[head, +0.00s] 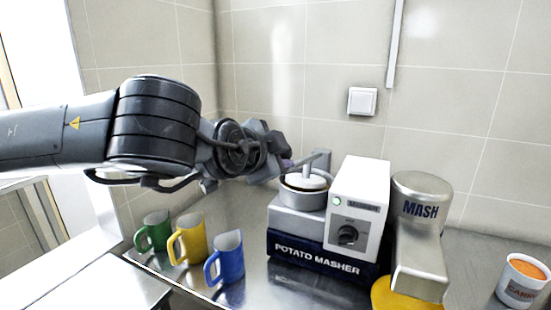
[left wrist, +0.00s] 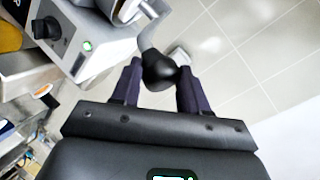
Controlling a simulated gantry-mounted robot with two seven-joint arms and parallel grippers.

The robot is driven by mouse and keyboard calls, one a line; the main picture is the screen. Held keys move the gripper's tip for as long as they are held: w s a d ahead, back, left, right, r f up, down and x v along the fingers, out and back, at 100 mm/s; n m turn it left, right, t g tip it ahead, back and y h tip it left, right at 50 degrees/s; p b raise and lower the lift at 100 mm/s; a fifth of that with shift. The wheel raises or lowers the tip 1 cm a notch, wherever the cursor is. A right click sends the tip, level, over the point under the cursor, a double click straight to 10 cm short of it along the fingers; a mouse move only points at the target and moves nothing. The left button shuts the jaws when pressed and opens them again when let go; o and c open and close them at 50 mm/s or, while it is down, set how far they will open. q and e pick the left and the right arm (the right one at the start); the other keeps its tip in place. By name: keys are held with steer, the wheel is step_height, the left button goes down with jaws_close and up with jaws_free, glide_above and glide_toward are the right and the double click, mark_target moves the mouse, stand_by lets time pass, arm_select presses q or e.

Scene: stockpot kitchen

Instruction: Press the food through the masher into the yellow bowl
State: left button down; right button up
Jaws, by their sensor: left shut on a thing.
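The potato masher (head: 358,205) has a dark blue labelled base, a white control box with a dial and green light, and a round hopper with a pale pusher disc (head: 304,180) in its top. A metal spout marked MASH (head: 421,225) stands at its right. The yellow bowl (head: 403,299) is partly hidden under the spout; a bit shows in the left wrist view (left wrist: 9,37). My left gripper (head: 287,163) is beside the hopper. In the left wrist view its fingers (left wrist: 158,78) are shut on a dark round lever knob (left wrist: 160,69). The hopper's inside is hidden. My right gripper is not in view.
Green (head: 153,231), yellow (head: 188,239) and blue (head: 224,259) mugs stand on the metal counter left of the masher. A cup with orange content (head: 522,281) stands at the far right. A tiled wall with a white switch (head: 362,101) is close behind.

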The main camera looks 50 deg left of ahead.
arm_select(q)
steer(key=shift+f, duration=0.25)
steer(key=c, duration=0.6)
jaws_free()
steer(key=shift+r, duration=0.1)
steer(key=shift+s+r, duration=0.1)
steer(key=shift+p+v, duration=0.55)
steer(key=shift+v, duration=4.75)
steer(key=shift+d, duration=0.1)
